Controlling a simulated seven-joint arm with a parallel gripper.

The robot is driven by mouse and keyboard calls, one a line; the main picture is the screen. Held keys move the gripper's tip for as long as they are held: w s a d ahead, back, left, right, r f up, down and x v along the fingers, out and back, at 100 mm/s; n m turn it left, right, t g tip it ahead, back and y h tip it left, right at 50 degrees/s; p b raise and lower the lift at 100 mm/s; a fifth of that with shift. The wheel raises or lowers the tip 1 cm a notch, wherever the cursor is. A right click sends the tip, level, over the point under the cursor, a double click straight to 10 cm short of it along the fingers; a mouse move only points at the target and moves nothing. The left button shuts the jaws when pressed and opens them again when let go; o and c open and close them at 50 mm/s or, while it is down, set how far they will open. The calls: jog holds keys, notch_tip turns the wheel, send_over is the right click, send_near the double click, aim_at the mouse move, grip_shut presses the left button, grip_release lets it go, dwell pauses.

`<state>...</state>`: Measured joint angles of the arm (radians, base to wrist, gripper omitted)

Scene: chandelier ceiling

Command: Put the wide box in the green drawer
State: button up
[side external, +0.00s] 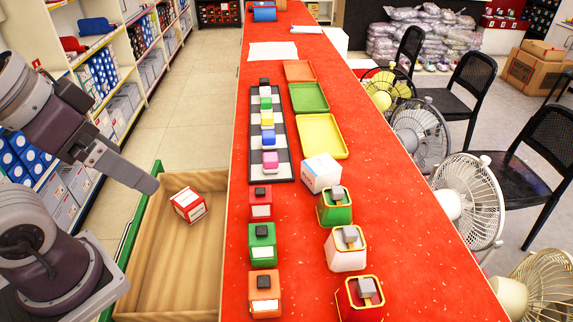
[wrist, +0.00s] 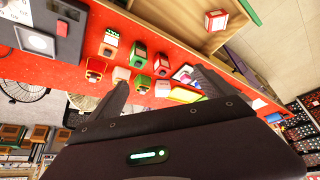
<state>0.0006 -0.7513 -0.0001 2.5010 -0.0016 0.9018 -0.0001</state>
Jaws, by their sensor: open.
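The green drawer (side external: 172,268) stands pulled out on the left side of the red counter, its wooden inside showing. A red-and-white box (side external: 188,205) lies turned at an angle inside it, near the far end; it also shows in the wrist view (wrist: 216,19). A white box (side external: 322,172) sits on the counter beyond the green block container; it appears in the wrist view (wrist: 163,89). I cannot tell for sure which one is the wide box.
Red, green and orange block holders (side external: 262,245) line the near counter, with several containers holding grey-topped blocks (side external: 345,246) to their right. A black-and-white board (side external: 284,130) and coloured trays (side external: 320,136) lie farther back. Fans (side external: 468,200) and chairs stand to the right.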

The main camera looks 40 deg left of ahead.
notch_tip(320, 180, up, 6)
jog(key=f, duration=0.1)
jog(key=m+t+h, duration=0.4)
jog(key=t+h, duration=0.1)
jog(key=t, duration=0.2)
send_over(331, 165)
jog(key=s+a, duration=0.4)
jog(key=shift+m, duration=0.3)
jog(key=f, duration=3)
jog(key=shift+s+d+f, duration=0.15)
jog(key=shift+s+d, duration=0.05)
jog(key=shift+d, duration=0.05)
jog(key=x, duration=0.7)
jog(key=shift+d+f, duration=0.1)
jog(key=shift+f, duration=0.2)
